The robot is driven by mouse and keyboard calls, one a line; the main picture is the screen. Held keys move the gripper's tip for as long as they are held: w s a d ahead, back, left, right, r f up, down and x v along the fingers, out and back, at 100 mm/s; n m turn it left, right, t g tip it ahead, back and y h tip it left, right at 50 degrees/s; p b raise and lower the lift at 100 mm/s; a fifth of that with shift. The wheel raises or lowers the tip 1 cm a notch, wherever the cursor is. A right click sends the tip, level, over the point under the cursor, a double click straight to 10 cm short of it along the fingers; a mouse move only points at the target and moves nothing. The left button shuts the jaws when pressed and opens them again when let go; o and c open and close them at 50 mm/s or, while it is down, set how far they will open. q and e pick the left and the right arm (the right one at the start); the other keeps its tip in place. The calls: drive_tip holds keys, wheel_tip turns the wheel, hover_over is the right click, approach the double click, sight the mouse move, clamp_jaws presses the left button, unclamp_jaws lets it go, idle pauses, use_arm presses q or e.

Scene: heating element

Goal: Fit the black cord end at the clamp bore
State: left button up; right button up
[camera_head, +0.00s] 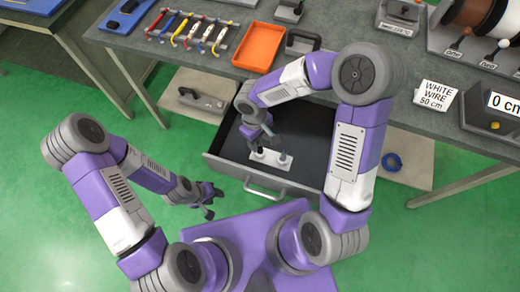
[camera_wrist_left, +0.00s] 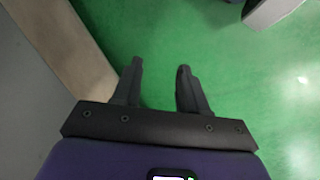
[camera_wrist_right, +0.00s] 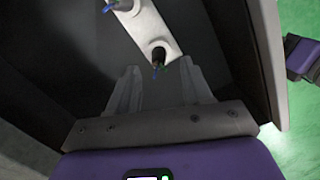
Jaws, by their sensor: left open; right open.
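My right gripper (camera_head: 266,138) is open above the open drawer (camera_head: 303,180). In the right wrist view its fingers (camera_wrist_right: 159,75) are apart with nothing between them. The plate also shows in the head view (camera_head: 268,160). My left gripper (camera_head: 209,202) is open and empty, low over the green floor; its fingers (camera_wrist_left: 158,80) are apart. I cannot tell the black cord end or the clamp bore for sure.
An orange tray (camera_head: 259,47) and a rack with coloured pieces (camera_head: 190,33) stand on the grey bench. A cord spool holder (camera_head: 470,45) and a white-wire sign (camera_head: 436,96) are at right.

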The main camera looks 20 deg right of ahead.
sight(260, 146)
drive_tip(key=f+b, duration=0.1)
drive_tip(key=f, duration=0.1)
drive_tip(key=f+b, duration=0.1)
drive_tip(key=f, duration=0.2)
drive_tip(key=shift+d+f, duration=0.2)
drive_tip(key=shift+f, duration=0.15)
clamp_jaws()
